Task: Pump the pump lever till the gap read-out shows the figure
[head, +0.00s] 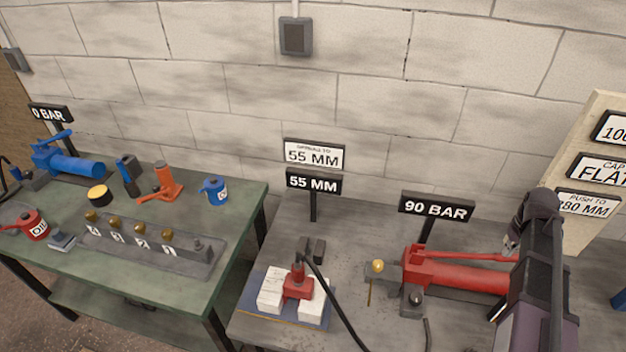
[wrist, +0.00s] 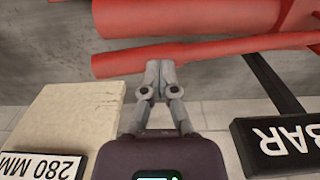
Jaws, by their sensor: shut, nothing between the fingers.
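The red pump (head: 465,279) lies on the grey bench, its long red lever (head: 465,256) low and nearly level above the body. The black gap read-out (head: 313,182) shows 55 MM. The white sign (head: 314,155) above it also reads 55 MM. A red spreader (head: 298,287) sits between white blocks (head: 271,290). My gripper (head: 511,244) is at the lever's right end. In the wrist view, my shut, empty fingers (wrist: 158,70) reach the edge of the lever (wrist: 200,50); I cannot tell whether they touch it.
A black sign (head: 436,208) behind the pump reads 90 BAR. A brass knob (head: 377,266) stands left of the pump. A black hose (head: 340,310) crosses the bench front. A board with signs (head: 580,230) stands at right. The green bench (head: 235,200) holds a blue pump (head: 75,163).

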